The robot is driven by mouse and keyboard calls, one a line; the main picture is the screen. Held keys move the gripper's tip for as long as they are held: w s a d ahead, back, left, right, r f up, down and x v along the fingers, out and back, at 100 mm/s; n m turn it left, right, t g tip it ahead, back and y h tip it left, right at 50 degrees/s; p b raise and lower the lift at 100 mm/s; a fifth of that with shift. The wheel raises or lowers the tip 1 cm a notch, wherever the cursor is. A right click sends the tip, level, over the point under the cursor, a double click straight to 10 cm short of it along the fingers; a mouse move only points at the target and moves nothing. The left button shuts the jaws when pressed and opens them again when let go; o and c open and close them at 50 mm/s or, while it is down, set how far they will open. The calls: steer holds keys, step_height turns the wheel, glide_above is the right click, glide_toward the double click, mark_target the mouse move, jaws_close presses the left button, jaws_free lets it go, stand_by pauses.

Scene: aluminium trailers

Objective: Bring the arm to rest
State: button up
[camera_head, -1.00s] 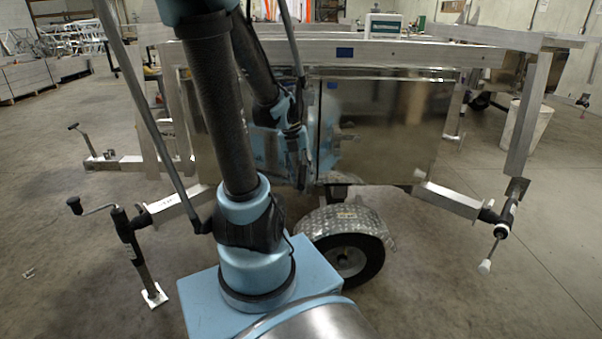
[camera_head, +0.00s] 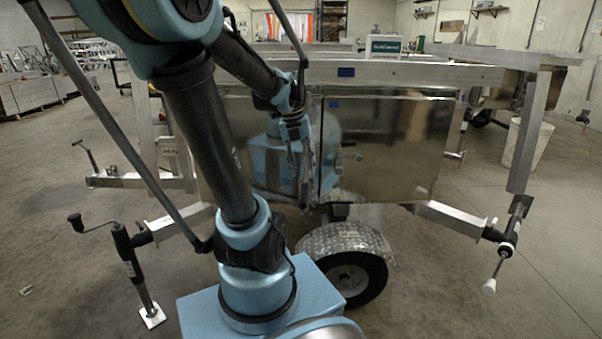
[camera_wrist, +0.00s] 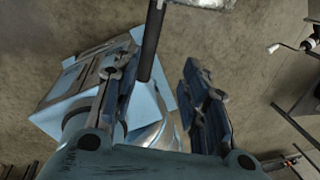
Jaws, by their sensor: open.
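My gripper (camera_head: 303,185) hangs at the end of my folded arm, in front of the trailer's shiny metal box (camera_head: 385,150) in the head view. Its fingers point down. In the wrist view my gripper (camera_wrist: 160,95) shows its two fingers spread apart with nothing between them. Below the fingers are my own blue base and column, and the concrete floor. Part of the gripper blends with its reflection in the box, so its distance from the panel is hard to tell.
The aluminium trailer frame (camera_head: 420,73) spans the area ahead. A wheel (camera_head: 355,278) under a tread-plate fender sits low at the centre. A jack with a crank (camera_head: 135,270) stands at left, another (camera_head: 505,240) at right. Open floor (camera_head: 540,290) lies at the right.

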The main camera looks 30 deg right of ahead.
steer(key=shift+r, duration=0.25)
stand_by(0.4)
steer(key=s+a+f+m+t+y, duration=0.1)
steer(key=a+f+m, duration=0.4)
steer(key=a+m, duration=0.7)
steer(key=s+a+f+m+t, duration=0.2)
steer(key=a+f+m, duration=0.2)
steer(key=a+m, duration=0.9)
steer(key=m, duration=0.4)
steer(key=shift+s+f+y, duration=0.3)
steer(key=shift+f+y, duration=0.05)
steer(key=shift+y, duration=0.05)
